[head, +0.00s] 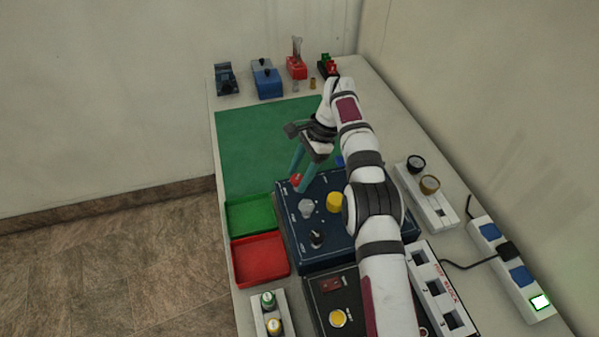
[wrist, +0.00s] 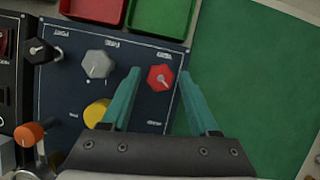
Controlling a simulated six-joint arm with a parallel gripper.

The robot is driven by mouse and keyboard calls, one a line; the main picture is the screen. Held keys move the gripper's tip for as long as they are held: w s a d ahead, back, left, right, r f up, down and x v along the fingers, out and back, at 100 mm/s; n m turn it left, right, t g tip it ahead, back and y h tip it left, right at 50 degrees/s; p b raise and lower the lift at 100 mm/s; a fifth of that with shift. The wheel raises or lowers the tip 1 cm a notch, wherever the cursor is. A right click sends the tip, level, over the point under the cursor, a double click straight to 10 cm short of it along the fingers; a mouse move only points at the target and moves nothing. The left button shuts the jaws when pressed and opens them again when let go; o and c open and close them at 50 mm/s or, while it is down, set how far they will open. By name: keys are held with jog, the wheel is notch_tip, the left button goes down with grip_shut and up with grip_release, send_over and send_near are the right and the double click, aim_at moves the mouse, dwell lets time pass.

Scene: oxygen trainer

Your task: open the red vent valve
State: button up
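The red vent valve (wrist: 161,78) is a red knob with a pale pointer line, on the dark blue panel (wrist: 62,95). In the wrist view it shows between the two teal fingertips of my gripper (wrist: 160,75), with a gap on each side. My gripper is open and empty. In the head view the red knob (head: 297,179) is partly hidden by my gripper (head: 298,173), which points down over the panel's far left corner. I cannot tell its exact height above the knob.
A grey knob (wrist: 98,65) and a yellow knob (wrist: 97,112) sit near the red one. A black toggle (head: 317,238) is also on the panel. A green tray (head: 232,230) and a red tray (head: 237,277) stand left of it. The green mat (head: 245,135) is clear.

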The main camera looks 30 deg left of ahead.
aim_at(300, 177)
jog(key=shift+o, duration=0.4)
jog(key=shift+r, duration=0.1)
jog(key=shift+r, duration=0.35)
notch_tip(300, 177, up, 3)
jog(key=shift+r, duration=0.2)
jog(key=w+d+r, duration=0.2)
jog(key=d+r, duration=0.4)
jog(key=d, duration=0.5)
jog(key=shift+d+r, duration=0.25)
jog(key=shift+r, duration=0.1)
